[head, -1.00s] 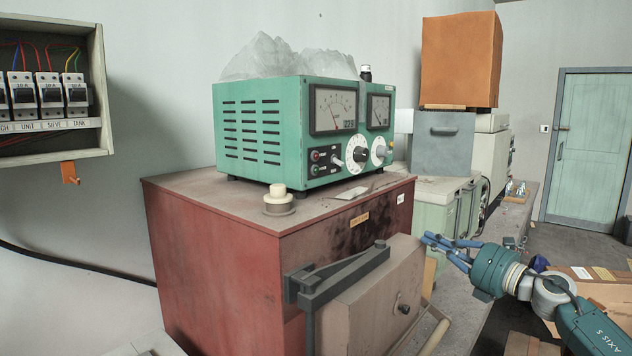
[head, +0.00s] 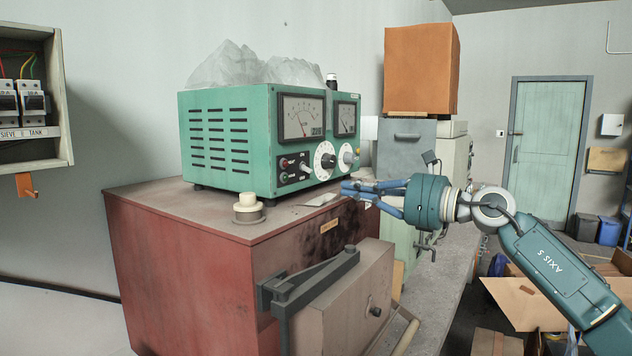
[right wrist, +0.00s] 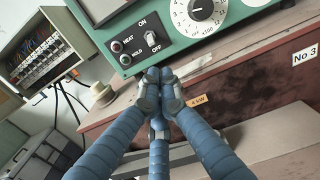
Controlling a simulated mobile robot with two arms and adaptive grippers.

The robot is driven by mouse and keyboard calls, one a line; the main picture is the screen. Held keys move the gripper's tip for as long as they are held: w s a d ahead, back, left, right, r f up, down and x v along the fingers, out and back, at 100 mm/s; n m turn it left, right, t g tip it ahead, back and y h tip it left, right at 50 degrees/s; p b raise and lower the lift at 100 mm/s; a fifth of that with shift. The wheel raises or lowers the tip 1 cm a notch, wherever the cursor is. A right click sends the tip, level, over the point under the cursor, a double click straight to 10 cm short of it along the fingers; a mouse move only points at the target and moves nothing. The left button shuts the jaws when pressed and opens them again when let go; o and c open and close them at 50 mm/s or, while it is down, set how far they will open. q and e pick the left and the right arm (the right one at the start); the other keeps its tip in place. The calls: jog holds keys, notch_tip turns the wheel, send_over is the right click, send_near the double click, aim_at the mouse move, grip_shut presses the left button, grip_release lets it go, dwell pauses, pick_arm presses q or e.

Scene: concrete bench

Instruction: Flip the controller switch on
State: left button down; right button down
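The green controller (head: 228,140) sits on top of the red furnace-like cabinet, with dials and a small black switch panel on its front. The white toggle switch (right wrist: 152,38) is on that panel, below the word ON in the right wrist view; its exact lever position is hard to tell. It is small in the head view (head: 304,168). My right gripper (head: 346,187) has three blue fingers, tips drawn together with nothing between them. It is in front of the controller, right of and below the switch in the head view. In the right wrist view the fingertips (right wrist: 160,88) appear below the switch. My left gripper is not in view.
The red cabinet (head: 190,250) has a brown door (head: 345,305) with a grey hinge arm at its front. A breaker box (head: 62,110) hangs at left. An orange box (head: 420,70) stands behind.

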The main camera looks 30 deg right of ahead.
aim_at(302, 181)
jog(key=p+x, duration=0.8)
jog(key=shift+w+a+r, duration=0.15)
jog(key=shift+w+r, duration=0.05)
jog(key=shift+w, duration=0.1)
jog(key=shift+w+a+f, duration=0.15)
jog(key=shift+w+f, duration=0.05)
jog(key=shift+w, duration=0.2)
jog(key=shift+s+r+b, duration=0.3)
jog(key=shift+r, duration=0.25)
jog(key=shift+s+d+r, duration=0.2)
jog(key=shift+r, duration=0.3)
